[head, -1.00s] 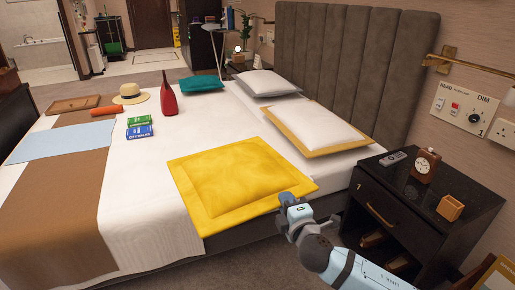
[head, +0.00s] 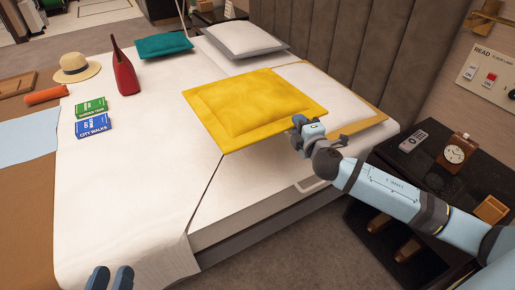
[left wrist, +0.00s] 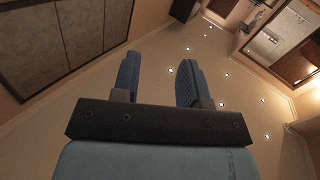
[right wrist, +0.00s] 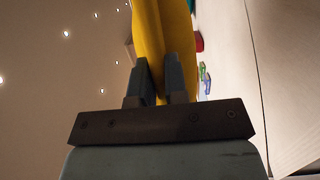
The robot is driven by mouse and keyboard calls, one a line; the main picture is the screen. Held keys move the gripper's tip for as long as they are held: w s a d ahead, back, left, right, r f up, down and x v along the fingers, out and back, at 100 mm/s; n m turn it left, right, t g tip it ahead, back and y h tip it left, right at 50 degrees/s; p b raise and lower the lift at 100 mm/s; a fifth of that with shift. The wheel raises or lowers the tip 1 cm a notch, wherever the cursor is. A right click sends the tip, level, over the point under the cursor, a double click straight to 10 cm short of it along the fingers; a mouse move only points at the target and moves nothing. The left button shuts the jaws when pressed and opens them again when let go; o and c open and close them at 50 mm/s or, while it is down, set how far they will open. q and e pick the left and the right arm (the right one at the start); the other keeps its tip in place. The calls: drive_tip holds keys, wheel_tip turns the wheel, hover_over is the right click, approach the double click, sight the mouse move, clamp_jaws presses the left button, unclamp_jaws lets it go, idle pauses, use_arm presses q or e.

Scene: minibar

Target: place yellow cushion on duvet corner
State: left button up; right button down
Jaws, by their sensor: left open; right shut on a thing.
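The yellow cushion (head: 255,105) is square with a flat border and hangs over the bed's head end, partly covering a white pillow. My right gripper (head: 298,124) is shut on its near right edge. The right wrist view shows the yellow cloth (right wrist: 152,35) between both fingers (right wrist: 158,85). The white duvet (head: 150,160) covers the bed; its edge runs down to a near corner (head: 185,262) at the bed's side. My left gripper (head: 110,278) is open and empty at the bottom of the head view, near that corner. The left wrist view shows its spread fingers (left wrist: 158,85).
A black nightstand (head: 400,165) stands at right. The duvet's near middle is clear.

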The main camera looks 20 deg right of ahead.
drive_tip(key=d, duration=0.2)
drive_tip(key=shift+w+d, duration=0.2)
drive_tip(key=shift+d, duration=0.2)
wheel_tip(320, 180, down, 14)
drive_tip(key=b, duration=0.6)
drive_tip(key=shift+s+b, duration=0.1)
drive_tip(key=shift+b, duration=0.2)
use_arm(q)
drive_tip(key=shift+m+g+h, duration=0.5)
drive_tip(key=shift+g+h, duration=0.2)
drive_tip(key=shift+h, duration=0.1)
drive_tip(key=shift+s+d+f+b, duration=0.1)
drive_tip(key=shift+d+f+b, duration=0.25)
drive_tip(key=shift+f, duration=0.4)
drive_tip(key=shift+w+d+f+b, duration=0.1)
drive_tip(key=shift+d+f+b, duration=0.25)
drive_tip(key=shift+f, duration=0.35)
drive_tip(key=shift+s+d+f+b, duration=0.1)
drive_tip(key=shift+d+f+b, duration=0.25)
drive_tip(key=shift+f, duration=0.4)
use_arm(e)
drive_tip(key=shift+f, duration=2.45)
drive_tip(key=shift+f, duration=0.15)
drive_tip(key=c, duration=1.1)
unclamp_jaws()
drive_tip(key=shift+c, duration=0.2)
use_arm(q)
drive_tip(key=shift+f, duration=0.2)
